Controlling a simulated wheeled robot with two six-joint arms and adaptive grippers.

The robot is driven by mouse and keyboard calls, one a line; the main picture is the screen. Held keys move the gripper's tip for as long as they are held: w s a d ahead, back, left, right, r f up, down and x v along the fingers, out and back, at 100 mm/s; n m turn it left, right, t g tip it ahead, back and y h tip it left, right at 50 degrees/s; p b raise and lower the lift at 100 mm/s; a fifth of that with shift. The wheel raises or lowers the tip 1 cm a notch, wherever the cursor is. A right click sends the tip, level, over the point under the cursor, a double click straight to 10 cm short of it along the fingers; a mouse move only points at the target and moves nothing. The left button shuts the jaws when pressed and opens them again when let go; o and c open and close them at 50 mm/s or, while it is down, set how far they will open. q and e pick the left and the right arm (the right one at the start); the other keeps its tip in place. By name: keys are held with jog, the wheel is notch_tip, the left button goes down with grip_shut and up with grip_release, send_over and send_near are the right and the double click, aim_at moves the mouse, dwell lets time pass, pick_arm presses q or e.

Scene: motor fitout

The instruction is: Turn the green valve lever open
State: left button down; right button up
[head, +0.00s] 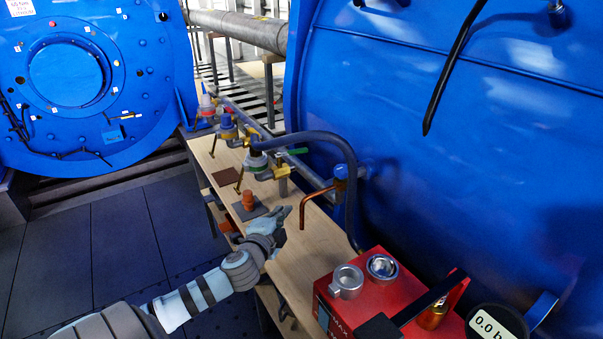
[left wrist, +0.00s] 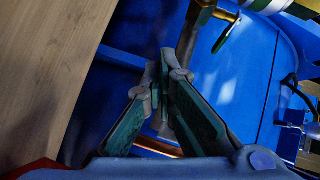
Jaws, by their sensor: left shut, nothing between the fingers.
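The green valve lever (head: 293,151) is a small green handle on the nearest valve (head: 257,161) of the row on the wooden bench in the head view. My left gripper (head: 284,217) is in front of that valve and over the bench, apart from the lever. In the left wrist view its fingers (left wrist: 165,72) meet at the tips, with nothing between them. My right gripper is not in view.
A bent copper pipe (head: 305,208) hangs close to my left gripper. An orange fitting (head: 249,200) stands on a dark pad on the bench (head: 315,255). A red box (head: 375,300) with metal cups is at the near right. A big blue tank (head: 450,150) walls off the right.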

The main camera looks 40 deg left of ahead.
aim_at(292, 153)
pick_arm(q)
jog(key=w+a+r+m+t+h, duration=0.1)
jog(key=w+a+r+m+t, duration=0.3)
jog(key=r, duration=0.3)
jog(key=w+a+g+p, duration=0.1)
jog(key=w+p, duration=0.1)
jog(key=w, duration=0.7)
jog(key=shift+w+r+p, duration=0.2)
jog(key=shift+w+p, duration=0.05)
jog(key=shift+p, duration=0.05)
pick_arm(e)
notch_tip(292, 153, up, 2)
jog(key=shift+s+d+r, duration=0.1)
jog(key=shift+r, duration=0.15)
pick_arm(q)
jog(key=shift+w+f, duration=0.1)
